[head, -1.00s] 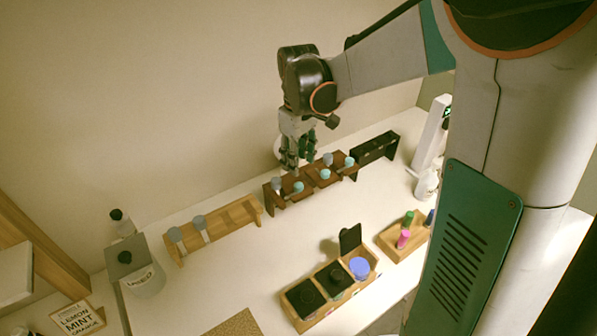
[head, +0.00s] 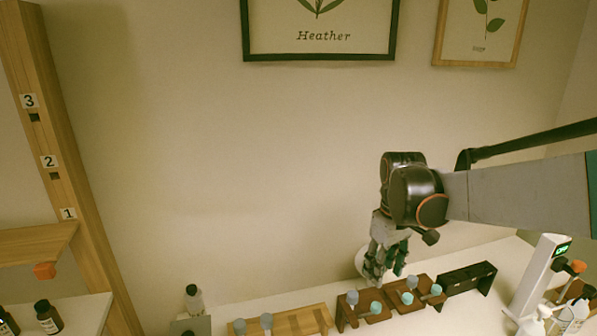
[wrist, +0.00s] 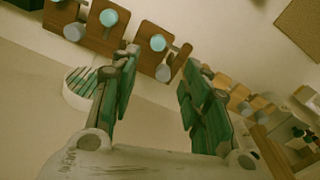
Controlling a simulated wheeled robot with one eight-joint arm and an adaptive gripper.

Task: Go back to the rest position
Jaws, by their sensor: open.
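My gripper (head: 385,265) hangs fingers down over the back of the white counter, beside and above the dark brown racks. In the wrist view my gripper (wrist: 160,75) has its two green-padded fingers spread wide, with nothing between them. The dark brown rack (head: 346,318) holds bottles with teal caps (head: 376,308) and grey caps (head: 352,298). In the wrist view teal (wrist: 158,42) and grey (wrist: 163,72) caps show just beyond the fingertips. I cannot tell whether the fingers touch any rack.
A light wood rack (head: 318,320) with grey-capped bottles stands left of the dark ones. An empty-looking darker rack (head: 467,281) and a white device with a green display (head: 536,282) stand to the right. A wooden shelf post (head: 70,170) rises at far left. Framed pictures (head: 320,57) hang above.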

